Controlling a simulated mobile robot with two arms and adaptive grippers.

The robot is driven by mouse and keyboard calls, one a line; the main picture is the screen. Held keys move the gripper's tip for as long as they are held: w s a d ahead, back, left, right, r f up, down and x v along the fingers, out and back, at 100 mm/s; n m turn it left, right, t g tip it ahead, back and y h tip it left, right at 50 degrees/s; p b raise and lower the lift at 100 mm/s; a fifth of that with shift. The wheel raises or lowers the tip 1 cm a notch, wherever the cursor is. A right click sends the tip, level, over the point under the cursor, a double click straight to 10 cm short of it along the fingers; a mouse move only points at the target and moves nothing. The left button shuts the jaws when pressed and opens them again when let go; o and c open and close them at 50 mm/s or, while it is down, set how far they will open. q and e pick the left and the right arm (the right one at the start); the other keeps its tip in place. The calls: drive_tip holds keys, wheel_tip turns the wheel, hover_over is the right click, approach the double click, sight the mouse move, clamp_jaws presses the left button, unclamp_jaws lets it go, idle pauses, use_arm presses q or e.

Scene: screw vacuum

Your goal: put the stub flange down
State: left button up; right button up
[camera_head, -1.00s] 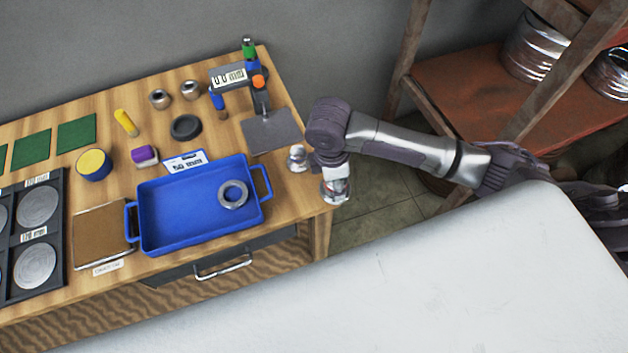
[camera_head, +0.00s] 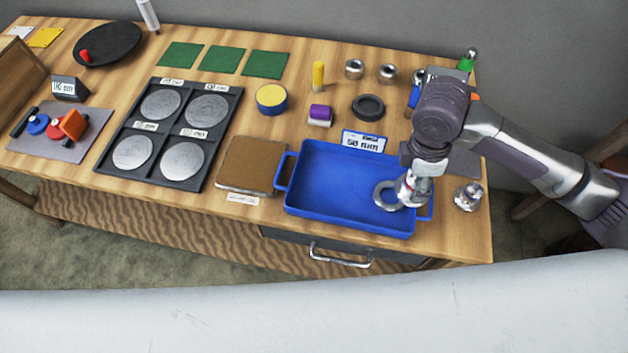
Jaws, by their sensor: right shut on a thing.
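My right gripper (camera_head: 412,192) points down over the right end of the blue tray (camera_head: 330,218). It is shut on a small metal piece, taken as the stub flange, mostly hidden by the jaws; I cannot tell whether it touches the tray floor. A grey metal ring (camera_head: 383,196) lies in the tray just left of the jaws, partly covered by them. My left gripper is not in view.
A metal fitting (camera_head: 468,196) stands right of the tray near the table edge. A brown board (camera_head: 250,165) and a black rack (camera_head: 172,130) of round discs lie to the left. A dark ring (camera_head: 368,107) lies behind. The tray's left side is empty.

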drive_tip(key=w+a+f, duration=0.2)
drive_tip(key=a, duration=0.1)
drive_tip(key=w+a+f+p, duration=0.1)
drive_tip(key=w+a+f, duration=0.1)
drive_tip(key=a, duration=0.1)
drive_tip(key=w+a+f, duration=0.2)
drive_tip(key=a, duration=0.1)
drive_tip(key=shift+w+a+f, duration=0.2)
drive_tip(key=shift+w+a, duration=0.05)
drive_tip(key=shift+a, duration=0.15)
drive_tip(key=shift+w+a+f, duration=0.15)
drive_tip(key=shift+a+f, duration=0.05)
wheel_tip(320, 180, down, 3)
drive_tip(key=shift+f+p, duration=0.1)
drive_tip(key=shift+p, duration=0.5)
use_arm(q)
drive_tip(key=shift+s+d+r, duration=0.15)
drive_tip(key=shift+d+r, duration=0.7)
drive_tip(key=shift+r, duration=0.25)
use_arm(e)
drive_tip(key=shift+f, duration=0.45)
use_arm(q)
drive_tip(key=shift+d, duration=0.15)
use_arm(e)
drive_tip(key=o, duration=1.3)
drive_tip(key=shift+f, duration=0.15)
drive_tip(key=shift+o, duration=0.2)
